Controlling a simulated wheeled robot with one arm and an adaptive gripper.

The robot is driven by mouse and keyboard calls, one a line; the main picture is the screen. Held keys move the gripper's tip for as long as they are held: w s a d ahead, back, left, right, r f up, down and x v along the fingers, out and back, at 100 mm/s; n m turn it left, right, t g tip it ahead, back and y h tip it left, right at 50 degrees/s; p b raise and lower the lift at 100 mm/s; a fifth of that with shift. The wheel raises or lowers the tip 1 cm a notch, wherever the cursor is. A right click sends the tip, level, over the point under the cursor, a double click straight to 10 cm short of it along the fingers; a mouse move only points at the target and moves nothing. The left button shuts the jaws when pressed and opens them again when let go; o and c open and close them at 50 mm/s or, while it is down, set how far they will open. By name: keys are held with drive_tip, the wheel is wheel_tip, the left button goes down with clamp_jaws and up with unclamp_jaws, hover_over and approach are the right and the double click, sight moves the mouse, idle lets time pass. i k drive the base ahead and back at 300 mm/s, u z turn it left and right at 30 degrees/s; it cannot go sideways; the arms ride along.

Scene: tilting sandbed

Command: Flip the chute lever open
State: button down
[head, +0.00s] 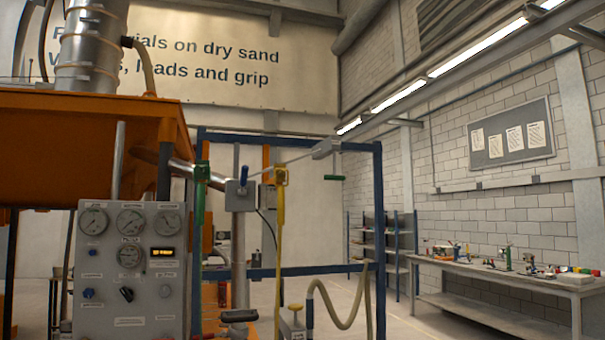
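A metal chute pipe (188,173) slants down to the right from the orange hopper (85,115) toward an upright grey post (239,240). A grey clamp block (240,190) with a dark blue knob on top sits on the post. A thin rod (283,163) runs from near this block up right to a grey block (325,149), with a small green handle (335,178) below it. A green upright part (200,200) and a yellow one (280,205) hang nearby. I cannot tell for sure which is the chute lever, or its setting. My gripper is not in view.
A grey control panel (130,265) with gauges stands at front left. A blue frame (378,230) surrounds the post, with a beige hose (345,318) low inside it. A workbench (510,278) with small items lines the right wall. Floor between frame and bench looks clear.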

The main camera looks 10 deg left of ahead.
sight(245, 169)
drive_tip(key=z, duration=0.3)
drive_tip(key=k, duration=0.65)
drive_tip(key=z, duration=0.1)
drive_tip(key=i, duration=1.55)
drive_tip(key=u, duration=1.6)
drive_tip(key=i, duration=0.95)
drive_tip(key=u, duration=1.05)
